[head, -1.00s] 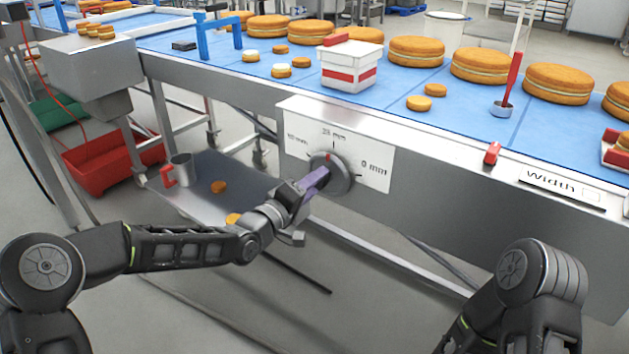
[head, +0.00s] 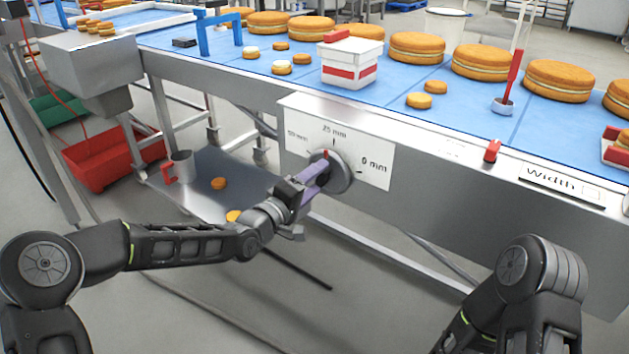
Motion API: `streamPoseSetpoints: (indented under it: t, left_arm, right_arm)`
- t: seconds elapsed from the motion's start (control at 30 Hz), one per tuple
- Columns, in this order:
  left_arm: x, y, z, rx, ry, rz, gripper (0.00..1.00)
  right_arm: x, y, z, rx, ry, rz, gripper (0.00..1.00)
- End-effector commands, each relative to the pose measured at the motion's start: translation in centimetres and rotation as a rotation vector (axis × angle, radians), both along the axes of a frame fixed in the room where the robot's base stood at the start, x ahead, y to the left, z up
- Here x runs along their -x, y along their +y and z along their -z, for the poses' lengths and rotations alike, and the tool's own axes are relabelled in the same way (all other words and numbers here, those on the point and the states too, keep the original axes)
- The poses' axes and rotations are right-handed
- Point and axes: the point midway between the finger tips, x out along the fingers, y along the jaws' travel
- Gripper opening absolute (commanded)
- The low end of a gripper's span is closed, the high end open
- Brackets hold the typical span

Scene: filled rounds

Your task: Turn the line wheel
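The line wheel (head: 342,174) is a round dark grey dial on a white scale plate (head: 376,165) on the front of the conveyor. The plate reads 25 mm at the top and 0 mm at the right; the left label is partly blurred. A small red mark sits at the dial's upper left rim, a little left of the 25 mm line. My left gripper (head: 318,178) has its purple-grey fingers at the dial's left face, covering part of it. Whether they are shut on it, I cannot tell. My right arm shows at the lower right; its gripper is out of view.
The blue conveyor belt (head: 470,103) above carries several cakes and a white-red box (head: 349,66). A red lever (head: 492,151) and a Width label (head: 561,186) are right of the plate. A low grey shelf (head: 210,195) holds a metal mug (head: 181,167). A red crate (head: 100,160) stands left.

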Motion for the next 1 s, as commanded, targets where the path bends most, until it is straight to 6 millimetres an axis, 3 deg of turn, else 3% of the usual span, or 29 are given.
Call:
streamPoseSetpoints:
  t: [0.37, 0.8, 1.0]
  left_arm:
    - [0.6, 0.6, -0.1, -0.001, -0.001, -0.002, 0.65]
    - [5.8, 4.3, -0.1, -0.001, 0.000, -0.001, 0.65]
    - [6.3, 4.6, 0.0, 0.001, -0.001, 0.000, 0.65]
  right_arm:
    - [0.0, 0.0, -0.2, 0.000, 0.000, 0.000, 0.00]
    - [0.0, 0.0, -1.1, 0.000, 0.000, -0.001, 0.00]
    - [0.0, 0.0, -1.1, 0.000, 0.000, -0.001, 0.00]
